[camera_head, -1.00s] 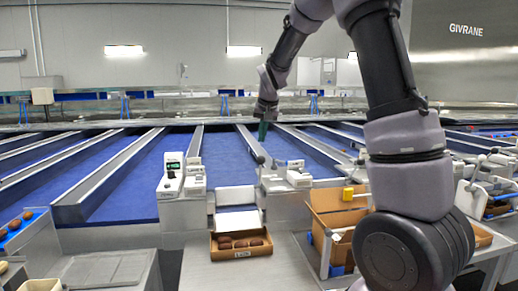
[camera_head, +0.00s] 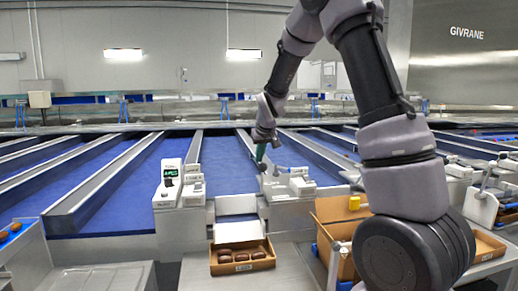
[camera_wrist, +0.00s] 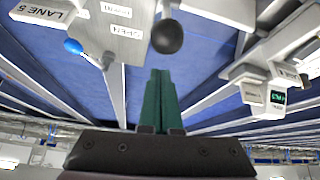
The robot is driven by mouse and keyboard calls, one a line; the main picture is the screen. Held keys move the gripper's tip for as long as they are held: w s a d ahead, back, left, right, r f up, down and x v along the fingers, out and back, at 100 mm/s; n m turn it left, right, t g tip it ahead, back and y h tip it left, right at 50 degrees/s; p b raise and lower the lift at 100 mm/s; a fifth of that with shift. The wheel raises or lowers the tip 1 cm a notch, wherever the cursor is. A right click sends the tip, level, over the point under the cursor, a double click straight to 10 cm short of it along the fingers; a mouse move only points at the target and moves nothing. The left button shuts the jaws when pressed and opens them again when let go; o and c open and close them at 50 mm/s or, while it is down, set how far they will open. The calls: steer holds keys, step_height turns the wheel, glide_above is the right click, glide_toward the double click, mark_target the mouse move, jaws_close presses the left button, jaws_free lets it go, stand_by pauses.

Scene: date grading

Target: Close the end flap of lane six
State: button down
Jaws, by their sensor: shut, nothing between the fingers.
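My gripper (camera_head: 261,156) has its green fingers pressed together and empty, pointing down over the lane ends in the head view. In the wrist view the shut fingers (camera_wrist: 161,98) point at a round black knob (camera_wrist: 167,37), just beyond their tips; I cannot tell whether they touch it. A grey plate marked "OPEN" (camera_wrist: 122,42) is beside the knob. A blue knob (camera_wrist: 73,46) on a thin lever is farther left, by a "LANE 5" label (camera_wrist: 40,11). I can make out no lane six label, and cannot tell the flap's position.
A carton of dates (camera_head: 243,267) sits under a white chute (camera_head: 236,206). A display unit (camera_head: 170,177) stands left of it. A larger open cardboard box (camera_head: 325,240) stands to the right, near my arm. Blue lanes (camera_head: 228,165) with metal dividers run back.

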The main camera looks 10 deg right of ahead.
steer(key=shift+s+d+f, duration=0.15)
steer(key=shift+s, duration=0.85)
